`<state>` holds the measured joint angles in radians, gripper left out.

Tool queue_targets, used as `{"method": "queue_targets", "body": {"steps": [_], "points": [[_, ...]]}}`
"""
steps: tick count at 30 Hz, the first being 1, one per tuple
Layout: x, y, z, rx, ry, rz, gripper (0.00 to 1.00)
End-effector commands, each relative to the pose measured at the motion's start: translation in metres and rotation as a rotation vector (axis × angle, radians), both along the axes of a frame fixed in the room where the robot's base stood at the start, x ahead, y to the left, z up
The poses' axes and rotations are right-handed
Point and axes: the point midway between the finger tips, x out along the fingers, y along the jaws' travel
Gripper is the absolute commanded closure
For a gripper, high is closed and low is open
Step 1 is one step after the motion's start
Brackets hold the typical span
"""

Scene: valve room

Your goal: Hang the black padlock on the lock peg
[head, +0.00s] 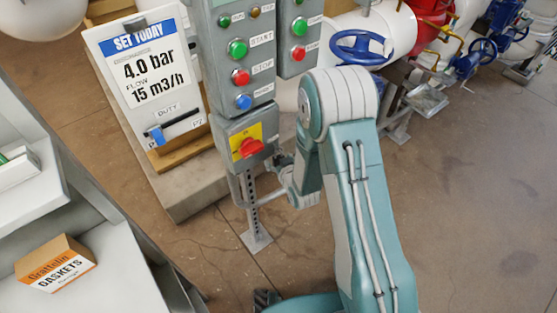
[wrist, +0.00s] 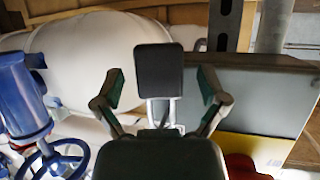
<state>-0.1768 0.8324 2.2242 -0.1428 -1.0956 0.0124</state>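The black padlock (wrist: 159,72) shows in the wrist view as a dark block with a pale metal shackle (wrist: 165,110) below it in the picture. My gripper (wrist: 160,82) is open, one finger on each side of the padlock, with a visible gap on both sides. I cannot tell what the shackle hangs on; my gripper's dark body covers the area below it, and no lock peg is clearly visible. In the head view my gripper (head: 281,164) is beside the box with the red switch (head: 250,147), partly behind my arm. The padlock cannot be made out there.
The grey switch box (wrist: 262,95) is close on the right in the wrist view. A perforated post (head: 251,205) stands below it in the head view. A blue handwheel (head: 361,47) and white pipes are behind my arm. Shelves with a gaskets box (head: 55,264) are at left.

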Motion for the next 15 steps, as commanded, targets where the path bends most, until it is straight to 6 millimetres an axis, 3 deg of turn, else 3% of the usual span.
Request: {"method": "queue_targets", "body": {"steps": [8,15], "points": [[-0.002,-0.001,0.001,0.0,0.001,0.0,0.07],[-0.032,-0.01,0.014,-0.001,0.002,0.0,0.07]]}}
